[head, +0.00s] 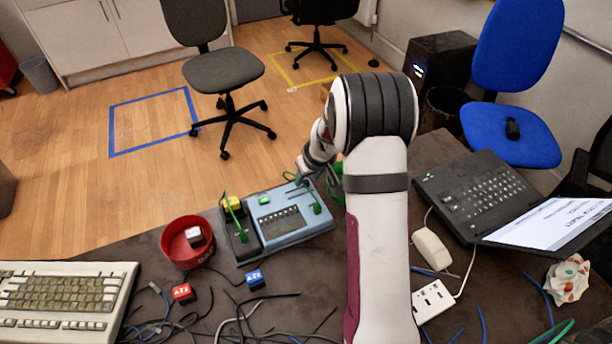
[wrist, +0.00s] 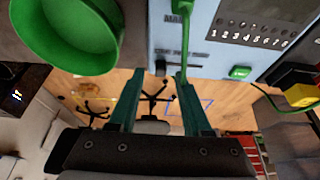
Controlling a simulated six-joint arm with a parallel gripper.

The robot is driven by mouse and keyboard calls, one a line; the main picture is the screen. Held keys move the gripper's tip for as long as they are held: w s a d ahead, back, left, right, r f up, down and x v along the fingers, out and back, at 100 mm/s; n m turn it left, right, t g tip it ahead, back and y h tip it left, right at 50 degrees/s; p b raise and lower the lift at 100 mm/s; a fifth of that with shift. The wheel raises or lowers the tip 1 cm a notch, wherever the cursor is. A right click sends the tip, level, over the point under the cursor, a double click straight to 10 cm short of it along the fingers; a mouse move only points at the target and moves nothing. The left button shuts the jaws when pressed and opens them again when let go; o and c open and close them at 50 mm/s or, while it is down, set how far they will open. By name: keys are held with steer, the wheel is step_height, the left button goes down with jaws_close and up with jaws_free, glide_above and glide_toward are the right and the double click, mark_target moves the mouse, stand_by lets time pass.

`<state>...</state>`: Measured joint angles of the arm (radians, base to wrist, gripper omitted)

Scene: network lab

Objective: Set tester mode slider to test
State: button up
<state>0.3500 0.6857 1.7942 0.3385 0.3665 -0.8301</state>
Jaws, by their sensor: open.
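The cable tester (head: 290,237), a blue-grey box with a dark side part, lies on the dark table in the head view. In the wrist view its blue face (wrist: 205,22) fills the top right, with a numbered row and a green button. A small dark knob (wrist: 160,67), apparently the mode slider, sits by a blurred label near the tester's edge. My gripper (wrist: 159,74) is open, with its green fingertips either side of that knob. I cannot tell if they touch it. In the head view my gripper (head: 301,179) is at the tester's far edge, partly hidden.
A green bowl (wrist: 65,45) stands close beside the gripper. A green cable (wrist: 186,35) crosses the tester near one finger. A yellow plug (wrist: 300,95) is at the tester's other end. A red bowl (head: 172,246), loose cables and a laptop (head: 480,195) flank the tester.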

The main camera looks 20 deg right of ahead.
steer(key=shift+w+f, duration=0.25)
steer(key=shift+f, duration=0.35)
steer(key=shift+c, duration=0.3)
jaws_close()
stand_by(0.7)
